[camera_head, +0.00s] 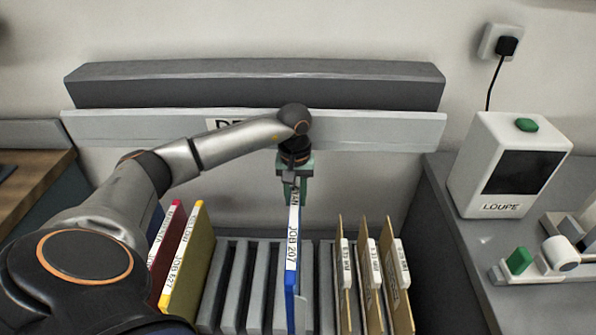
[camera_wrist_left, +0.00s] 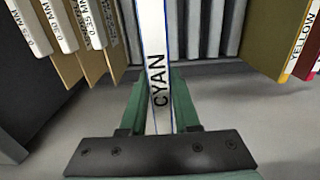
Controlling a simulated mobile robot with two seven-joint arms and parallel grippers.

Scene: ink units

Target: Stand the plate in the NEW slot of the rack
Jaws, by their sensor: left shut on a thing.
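The plate (camera_head: 292,255) is thin, with blue faces and a white edge strip reading JOB 207; CYAN shows on the strip in the left wrist view (camera_wrist_left: 157,70). My left gripper (camera_head: 294,192) has green fingers and is shut on the plate's far end, seen also in the left wrist view (camera_wrist_left: 158,112). The plate is upright, among the slots of the grey rack (camera_head: 236,285). I cannot tell whether its bottom is seated in a slot or above it. No NEW label is visible. My right gripper is not in view.
Yellow (camera_head: 187,262) and red (camera_head: 164,258) plates stand left in the rack, with a dark blue one partly hidden. Brown boards with MM labels (camera_head: 372,275) stand right. Empty slots lie left of the held plate. A white LOUPE device (camera_head: 487,150) is on the right counter.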

